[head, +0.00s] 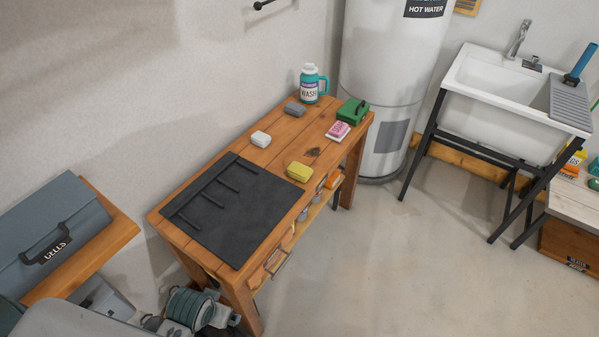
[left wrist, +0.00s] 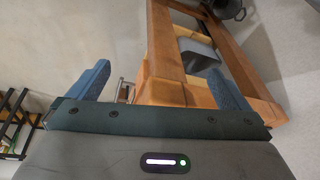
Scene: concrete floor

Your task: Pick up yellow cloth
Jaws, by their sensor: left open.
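The yellow cloth (head: 299,172) is a small folded block on the wooden workbench (head: 278,148). It lies near the bench's front edge, just right of a black mat (head: 240,215). It is not visible in the left wrist view. My left gripper (left wrist: 160,85) is open, with its two blue fingers wide apart and nothing seen held between them. It faces wooden legs and rails, apart from the cloth. In the head view, the gripper's fingers cannot be made out. My right gripper is not seen.
A water heater (head: 385,80) and sink (head: 510,85) stand behind. A grey toolbox (head: 45,235) is at left. Floor (head: 400,260) at front right is clear.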

